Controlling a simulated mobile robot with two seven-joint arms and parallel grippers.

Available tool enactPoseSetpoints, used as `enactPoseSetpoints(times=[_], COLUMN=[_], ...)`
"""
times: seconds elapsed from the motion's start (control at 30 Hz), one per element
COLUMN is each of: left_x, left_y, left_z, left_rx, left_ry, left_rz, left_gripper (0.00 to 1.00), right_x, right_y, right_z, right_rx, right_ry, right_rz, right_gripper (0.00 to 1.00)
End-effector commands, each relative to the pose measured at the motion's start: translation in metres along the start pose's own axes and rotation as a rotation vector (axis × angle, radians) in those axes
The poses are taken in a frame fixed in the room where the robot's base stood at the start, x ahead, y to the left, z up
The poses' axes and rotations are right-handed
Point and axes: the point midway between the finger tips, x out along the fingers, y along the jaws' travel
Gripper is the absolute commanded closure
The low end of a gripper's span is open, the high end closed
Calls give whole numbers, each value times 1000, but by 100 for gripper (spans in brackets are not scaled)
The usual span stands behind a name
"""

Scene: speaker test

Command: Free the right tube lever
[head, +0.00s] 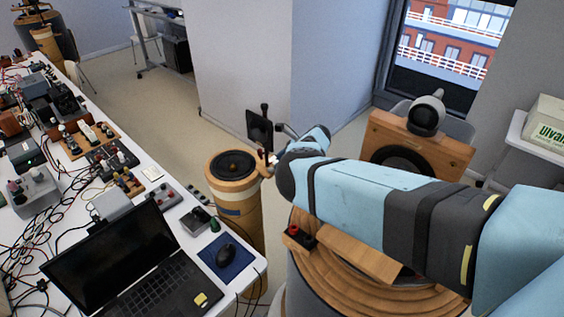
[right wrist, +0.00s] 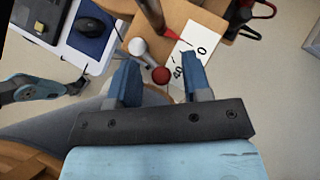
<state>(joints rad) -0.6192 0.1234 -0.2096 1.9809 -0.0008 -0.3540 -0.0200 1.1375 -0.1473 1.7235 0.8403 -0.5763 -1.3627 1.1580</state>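A tall tan tube (head: 238,205) stands beside the bench, with a black speaker cone (head: 234,164) in its top. My right arm reaches in from the right to its rim; its gripper is mostly hidden there in the head view. In the right wrist view my right gripper (right wrist: 160,62) is open, its two blue fingers apart. A red ball knob (right wrist: 160,75) shows between the fingers, with no visible grip on it. A white ball (right wrist: 137,46) sits beside it. A blue-grey part of my left arm (right wrist: 38,89) shows at the left; its fingers are unclear.
A white scale card (right wrist: 190,50) on wood and a dark red rod (right wrist: 150,14) lie close beyond the fingers. The cluttered bench holds a laptop (head: 112,252) and a mouse (head: 226,256). A wooden speaker box (head: 438,148) stands behind my arm.

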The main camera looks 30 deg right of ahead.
Motion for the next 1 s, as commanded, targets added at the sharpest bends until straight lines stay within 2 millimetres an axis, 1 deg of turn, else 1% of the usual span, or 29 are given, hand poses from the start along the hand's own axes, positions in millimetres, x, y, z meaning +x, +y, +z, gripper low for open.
enactPoseSetpoints(times=[0.13,0.23,0.37,0.5,0.7,0.83,1.0], left_x=[-2,-3,-3,0,4,8,10], left_y=[1,1,2,1,1,1,0], left_z=[4,7,12,15,18,16,12], left_rx=[-1,-2,-2,0,4,5,6], left_ry=[-6,-11,-17,-15,-14,-7,0], left_rz=[1,1,2,3,6,7,6], left_gripper=[57,57,57,57,57,57,57], right_x=[-4,-15,-40,-73,-112,-128,-137], right_y=[-1,-1,-1,-1,0,0,0], right_z=[0,-1,-1,-1,0,0,1], right_rx=[0,0,1,1,0,-1,-1], right_ry=[2,3,3,3,2,2,1], right_rz=[-2,-3,-5,-5,-3,0,1], right_gripper=[55,55,55,55,55,55,55])
